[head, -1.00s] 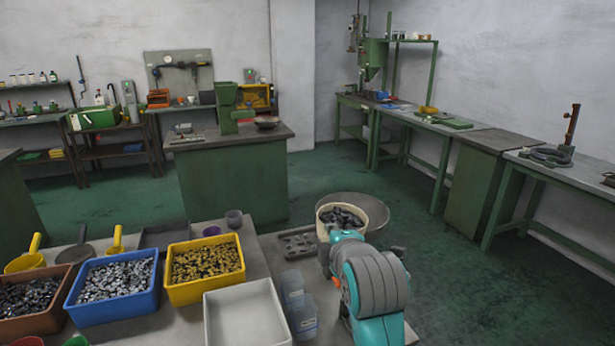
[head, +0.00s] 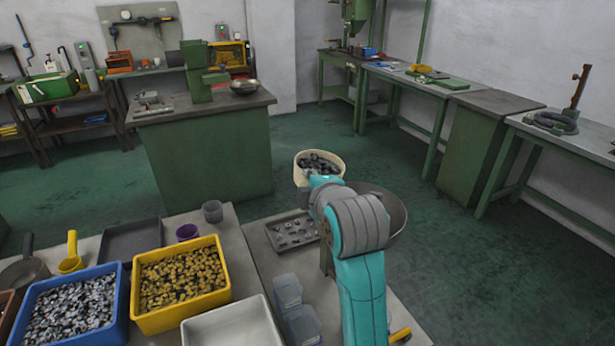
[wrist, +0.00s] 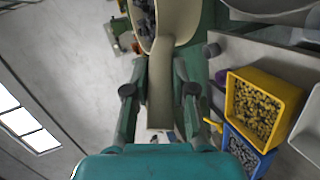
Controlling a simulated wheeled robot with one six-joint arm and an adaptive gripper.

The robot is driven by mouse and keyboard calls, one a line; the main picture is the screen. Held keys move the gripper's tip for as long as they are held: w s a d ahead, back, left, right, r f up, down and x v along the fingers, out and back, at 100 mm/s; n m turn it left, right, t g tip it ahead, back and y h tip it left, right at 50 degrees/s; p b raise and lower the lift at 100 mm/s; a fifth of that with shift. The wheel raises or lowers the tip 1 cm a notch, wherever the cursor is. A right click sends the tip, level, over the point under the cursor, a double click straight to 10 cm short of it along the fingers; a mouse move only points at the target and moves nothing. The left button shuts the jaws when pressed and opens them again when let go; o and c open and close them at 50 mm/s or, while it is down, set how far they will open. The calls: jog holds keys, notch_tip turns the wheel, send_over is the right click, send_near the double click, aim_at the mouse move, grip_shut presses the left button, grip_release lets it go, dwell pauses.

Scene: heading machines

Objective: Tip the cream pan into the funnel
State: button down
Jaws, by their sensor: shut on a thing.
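The cream pan (head: 301,172) is a round, deep pan holding dark metal pieces. My gripper (head: 316,183) is shut on its handle and carries it in the air beyond the bench. In the wrist view the pan (wrist: 178,22) is at the top, with its flat handle (wrist: 160,110) between my gripper's two fingers (wrist: 160,78). The pan looks roughly level and the pieces lie inside. A wide grey metal bowl shape, apparently the funnel (head: 398,216), stands right of the pan, partly hidden behind my arm. Its outlet is hidden.
On the bench are a yellow bin (head: 180,318), a blue bin (head: 122,300), a white tray (head: 232,330), clear cups (head: 288,290) and a grey recessed plate (head: 290,236). A green machine (head: 196,75) stands on a cabinet behind. The green floor between is open.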

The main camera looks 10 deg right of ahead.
jog(key=shift+s+d+f+m+t+y, duration=0.15)
jog(key=shift+d+f+m+t+y, duration=0.1)
jog(key=shift+f+m+t+y, duration=0.3)
jog(key=d+m+t, duration=0.2)
jog(key=m, duration=0.2)
jog(key=s+d+f+m+t+h, duration=0.1)
jog(key=m+t, duration=0.2)
jog(key=m, duration=0.1)
jog(key=s+d+f+m+t, duration=0.1)
jog(key=d+m+t, duration=0.1)
jog(key=m, duration=0.3)
jog(key=shift+s+d+f+t, duration=0.15)
jog(key=shift+d+f+t, duration=0.05)
jog(key=shift+d+t, duration=0.15)
